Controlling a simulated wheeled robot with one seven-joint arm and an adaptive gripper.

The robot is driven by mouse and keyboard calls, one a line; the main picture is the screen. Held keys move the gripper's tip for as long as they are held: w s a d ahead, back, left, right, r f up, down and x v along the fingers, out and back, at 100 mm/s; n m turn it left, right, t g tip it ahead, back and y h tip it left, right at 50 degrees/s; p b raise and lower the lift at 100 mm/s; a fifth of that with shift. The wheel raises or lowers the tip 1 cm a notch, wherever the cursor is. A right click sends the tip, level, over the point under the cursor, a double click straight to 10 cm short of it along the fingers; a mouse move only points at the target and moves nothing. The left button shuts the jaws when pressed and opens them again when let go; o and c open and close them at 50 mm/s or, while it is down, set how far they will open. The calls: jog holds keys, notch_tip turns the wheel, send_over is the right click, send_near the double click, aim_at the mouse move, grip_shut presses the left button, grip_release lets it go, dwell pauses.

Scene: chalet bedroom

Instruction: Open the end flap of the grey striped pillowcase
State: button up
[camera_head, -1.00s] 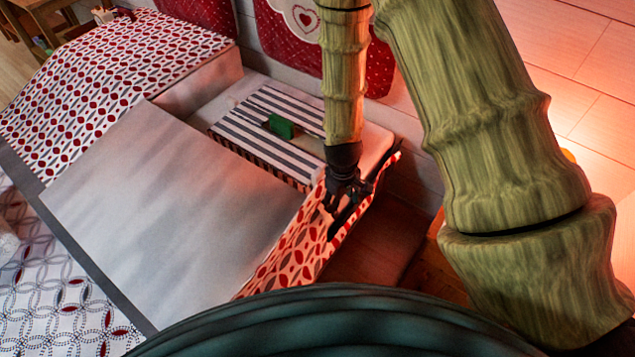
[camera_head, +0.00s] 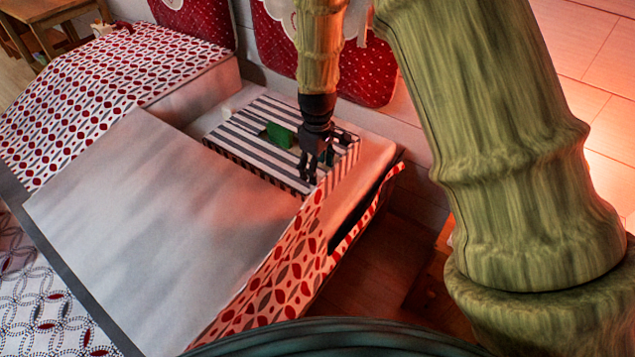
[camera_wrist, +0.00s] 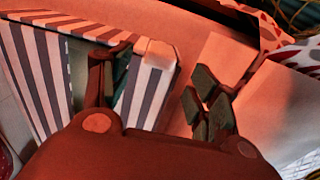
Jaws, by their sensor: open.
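The grey striped pillowcase (camera_head: 252,118) is a box-like, white and dark grey striped shape at the head of the bed. In the wrist view its stripes (camera_wrist: 40,72) fill the left, and its end corner (camera_wrist: 155,66) shows between my fingers. My gripper (camera_head: 316,172) is open at the pillowcase's right end. In the wrist view my gripper (camera_wrist: 158,95) has its left finger in front of the stripes and its right finger over the plain surface beside the end. I cannot tell whether either finger touches the cloth. The end flap is not clearly distinguishable.
A green object (camera_head: 280,136) lies on the pillowcase, close to my gripper. A grey-white sheet (camera_head: 150,220) and a red patterned cover (camera_head: 110,95) spread over the bed. A folded patterned edge (camera_head: 280,280) runs along the right side.

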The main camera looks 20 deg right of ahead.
jog(key=shift+f, duration=3.3)
jog(key=shift+c, duration=0.2)
grip_shut()
jog(key=shift+s, duration=0.1)
